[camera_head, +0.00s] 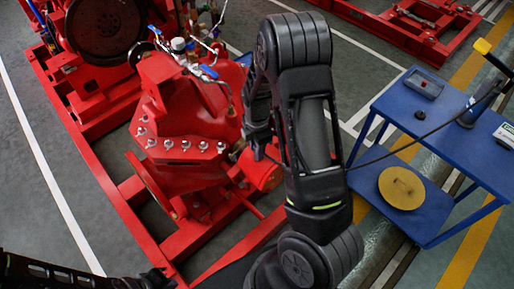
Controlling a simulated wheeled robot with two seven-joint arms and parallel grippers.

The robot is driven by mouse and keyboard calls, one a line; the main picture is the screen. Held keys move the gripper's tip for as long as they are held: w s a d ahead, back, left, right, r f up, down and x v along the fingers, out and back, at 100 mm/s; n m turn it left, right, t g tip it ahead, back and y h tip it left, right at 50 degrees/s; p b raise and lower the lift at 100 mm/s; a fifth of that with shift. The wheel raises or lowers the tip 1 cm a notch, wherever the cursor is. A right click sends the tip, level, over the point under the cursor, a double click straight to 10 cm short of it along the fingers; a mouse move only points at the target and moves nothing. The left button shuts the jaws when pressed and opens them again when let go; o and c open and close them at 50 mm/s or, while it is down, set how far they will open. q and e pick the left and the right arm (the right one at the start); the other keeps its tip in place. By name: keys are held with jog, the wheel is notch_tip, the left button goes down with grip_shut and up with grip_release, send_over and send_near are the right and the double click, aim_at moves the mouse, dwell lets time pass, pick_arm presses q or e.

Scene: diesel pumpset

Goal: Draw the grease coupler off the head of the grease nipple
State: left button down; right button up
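The red pump (185,125) stands on its red base frame at the left centre. My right arm reaches over from the lower middle, and my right gripper (259,143) is at the pump's right side. A thin black hose (395,150) runs from the blue table toward my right gripper and passes behind my arm. The grease coupler and the grease nipple cannot be made out; the arm, the gripper and small size hide that spot. Whether the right fingers are closed on the coupler does not show. My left gripper (155,278) is at the bottom left edge, away from the pump; its fingers are unclear.
A blue table (468,160) at the right holds a grey-blue tray (423,84) and a small black round item (420,115). A yellow disc (401,188) lies on its lower shelf. Valves with blue handles (209,71) stand on top of the pump. Floor at far left is clear.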

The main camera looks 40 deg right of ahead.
grip_shut()
dwell(0.6)
